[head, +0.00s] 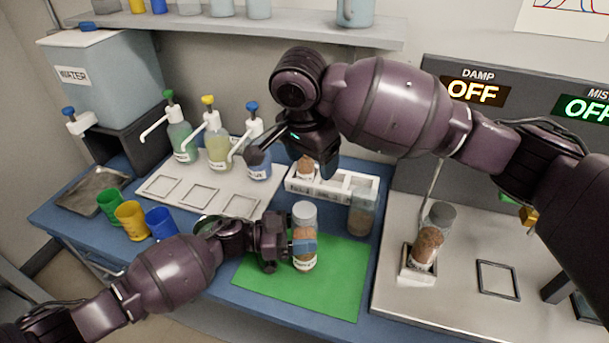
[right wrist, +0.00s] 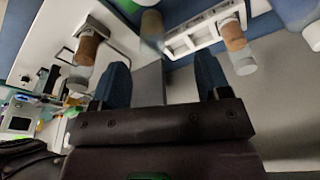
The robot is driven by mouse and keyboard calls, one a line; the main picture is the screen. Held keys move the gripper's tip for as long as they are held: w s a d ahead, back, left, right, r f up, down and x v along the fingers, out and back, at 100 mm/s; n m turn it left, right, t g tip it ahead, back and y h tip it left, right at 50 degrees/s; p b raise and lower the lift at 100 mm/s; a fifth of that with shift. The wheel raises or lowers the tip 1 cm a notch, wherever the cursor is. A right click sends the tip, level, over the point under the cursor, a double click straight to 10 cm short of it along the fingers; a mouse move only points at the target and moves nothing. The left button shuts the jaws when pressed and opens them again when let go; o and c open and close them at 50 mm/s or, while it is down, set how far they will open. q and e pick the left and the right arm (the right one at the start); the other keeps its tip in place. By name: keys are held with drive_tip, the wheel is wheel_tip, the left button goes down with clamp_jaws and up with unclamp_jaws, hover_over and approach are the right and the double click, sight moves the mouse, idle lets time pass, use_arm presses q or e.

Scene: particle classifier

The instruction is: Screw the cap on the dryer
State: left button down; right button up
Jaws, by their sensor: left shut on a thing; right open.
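My left gripper (head: 303,247) is shut around a clear jar (head: 305,228) with brown grains, which stands upright at the green mat (head: 340,285). The jar's top is pale grey; I cannot tell whether a cap is on it. My right gripper (head: 268,150) is open, above the white rack, with nothing between its fingers in the right wrist view (right wrist: 162,85). A similar jar (head: 428,245) stands in a white holder on the right bench. It has a grey top and also shows in the right wrist view (right wrist: 87,48). No label reading "dryer" is legible.
The white rack (head: 355,183) holds another brown jar (head: 306,167); a greyish jar (head: 362,215) stands before it. My right arm crosses over the bench. The mat's right part is clear.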

sight(305, 209)
drive_tip(key=n, duration=0.6)
drive_tip(key=f+n, duration=0.1)
drive_tip(key=n, duration=0.5)
drive_tip(key=s+n, duration=0.1)
drive_tip(key=n, duration=0.6)
drive_tip(key=shift+s+f+g, duration=0.1)
drive_tip(key=shift+f+g, duration=0.05)
drive_tip(key=shift+g, duration=0.25)
drive_tip(key=n, duration=0.4)
drive_tip(key=shift+s+f+y, duration=0.25)
drive_tip(key=shift+f+y, duration=0.05)
drive_tip(key=n, duration=0.4)
drive_tip(key=shift+s+a+f+g, duration=0.15)
drive_tip(key=shift+s+a+g, duration=0.1)
drive_tip(key=shift+a+g, duration=0.05)
drive_tip(key=n, duration=0.4)
drive_tip(key=shift+s+a+n+y, duration=0.15)
drive_tip(key=shift+a+n+y, duration=0.05)
drive_tip(key=shift+n+y, duration=0.1)
drive_tip(key=n, duration=0.4)
drive_tip(key=shift+a+n, duration=0.15)
drive_tip(key=shift+n, duration=0.25)
drive_tip(key=shift+f, duration=4)
